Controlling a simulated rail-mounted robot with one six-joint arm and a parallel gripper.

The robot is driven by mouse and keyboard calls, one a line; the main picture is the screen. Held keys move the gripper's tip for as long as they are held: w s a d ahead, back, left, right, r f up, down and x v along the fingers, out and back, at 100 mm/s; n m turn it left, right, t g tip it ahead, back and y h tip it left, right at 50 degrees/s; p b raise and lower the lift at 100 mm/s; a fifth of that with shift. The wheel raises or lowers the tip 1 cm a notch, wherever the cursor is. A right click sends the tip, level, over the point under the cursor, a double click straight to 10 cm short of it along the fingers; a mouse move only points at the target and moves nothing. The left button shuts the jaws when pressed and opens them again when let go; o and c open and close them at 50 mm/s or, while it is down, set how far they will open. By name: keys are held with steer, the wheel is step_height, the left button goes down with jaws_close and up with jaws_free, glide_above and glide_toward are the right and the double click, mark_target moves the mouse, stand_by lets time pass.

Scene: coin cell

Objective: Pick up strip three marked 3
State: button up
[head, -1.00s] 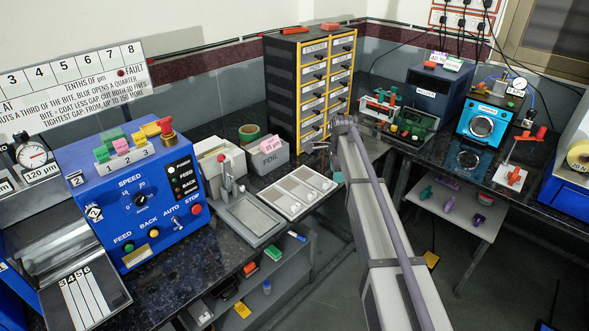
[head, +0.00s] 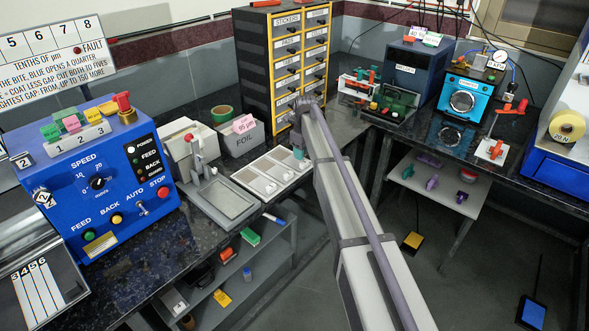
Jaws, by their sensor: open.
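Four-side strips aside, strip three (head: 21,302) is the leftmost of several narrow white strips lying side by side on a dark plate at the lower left. The small digits 3, 4, 5 and 6 run along their far ends. The strip's near end is close to the bottom of the view. My arm reaches up the middle of the view, far to the right of the strips. Its far joint stands in front of the drawer cabinet.
A blue machine (head: 97,185) with knobs and buttons stands just behind the strips. Dark bench top (head: 150,255) is bare right of the strips.

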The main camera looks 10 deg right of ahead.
mark_target(304, 162)
step_height(304, 162, down, 5)
steer(key=b, duration=0.5)
steer(key=shift+f, duration=0.2)
steer(key=shift+r, duration=0.25)
steer(key=shift+c, duration=0.2)
steer(key=c, duration=0.6)
steer(key=shift+c, duration=0.2)
